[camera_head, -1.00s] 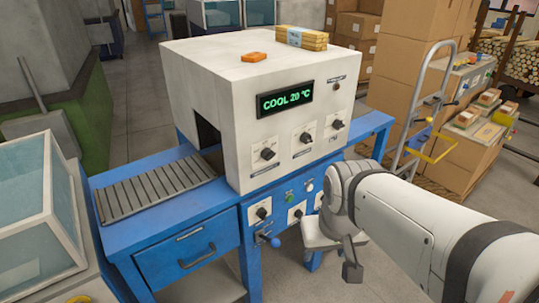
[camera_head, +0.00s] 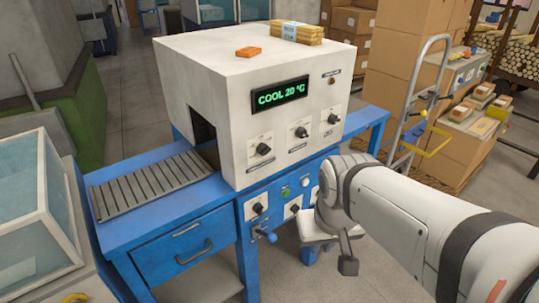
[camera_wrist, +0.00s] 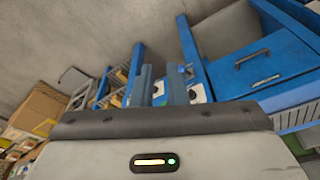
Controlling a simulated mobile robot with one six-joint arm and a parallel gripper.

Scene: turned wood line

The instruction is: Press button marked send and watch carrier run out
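On the blue panel below are a green button (camera_head: 285,193), a pale button (camera_head: 305,181) and dark knobs on white plates. Their small labels are unreadable, so I cannot tell which is marked send. The green button also seems to show in the wrist view (camera_wrist: 159,87). My gripper (camera_wrist: 160,84) appears open and empty, with a gap between its fingers. In the head view my arm hides most of it, right of the panel. No carrier is visible.
A slatted grey conveyor (camera_head: 157,185) leads into the machine's dark opening. A blue-ball lever (camera_head: 271,237) sticks out below the panel. A hand truck (camera_head: 415,110) and cartons stand at the right.

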